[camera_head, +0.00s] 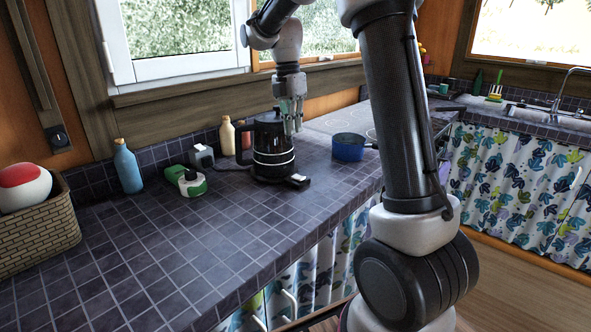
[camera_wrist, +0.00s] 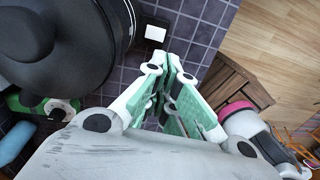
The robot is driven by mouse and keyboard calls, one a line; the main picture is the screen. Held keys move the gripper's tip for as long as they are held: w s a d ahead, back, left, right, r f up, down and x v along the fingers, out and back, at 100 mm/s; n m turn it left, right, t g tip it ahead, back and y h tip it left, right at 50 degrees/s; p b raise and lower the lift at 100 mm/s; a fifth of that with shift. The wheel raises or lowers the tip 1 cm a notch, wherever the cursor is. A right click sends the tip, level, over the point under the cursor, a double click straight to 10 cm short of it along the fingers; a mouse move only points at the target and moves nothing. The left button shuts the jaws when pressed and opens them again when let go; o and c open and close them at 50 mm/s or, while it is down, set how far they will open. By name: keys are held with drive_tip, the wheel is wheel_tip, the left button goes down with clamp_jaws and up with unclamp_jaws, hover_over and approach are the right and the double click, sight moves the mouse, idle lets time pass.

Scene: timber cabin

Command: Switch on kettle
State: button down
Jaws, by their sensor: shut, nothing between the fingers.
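The black kettle (camera_head: 267,150) stands upright on the tiled counter, with light bands around its lower part. A small black block with a pale top, which looks like the kettle's switch (camera_head: 299,181), sticks out at its base towards the front right. My gripper (camera_head: 292,130) is shut and empty, pointing down in front of the kettle's right side, above the switch. In the wrist view the kettle's lid and body (camera_wrist: 60,45) fill the upper left. The pale switch top (camera_wrist: 155,33) shows just beyond my shut fingertips (camera_wrist: 172,62), apart from them.
A blue pot (camera_head: 348,147) stands right of the kettle, near the hob (camera_head: 335,120). A green-and-white item (camera_head: 190,182), a blue bottle (camera_head: 127,167) and a wicker basket (camera_head: 40,228) are to the left. The front counter (camera_head: 190,255) is clear.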

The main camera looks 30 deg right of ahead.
sight(296, 181)
drive_tip(key=shift+f, duration=0.1)
idle(0.3)
drive_tip(key=f, duration=0.4)
drive_tip(key=s+f, duration=0.1)
drive_tip(key=f, duration=0.8)
drive_tip(key=shift+s+d+f, duration=0.3)
drive_tip(key=shift+d+f, duration=0.05)
drive_tip(key=shift+f, duration=0.05)
drive_tip(key=shift+s+f, duration=0.15)
drive_tip(key=shift+f, duration=0.15)
drive_tip(key=shift+w+a+r, duration=0.15)
drive_tip(key=shift+w, duration=0.25)
drive_tip(key=shift+w+a+r, duration=0.1)
drive_tip(key=shift+w, duration=0.25)
drive_tip(key=shift+r, duration=0.1)
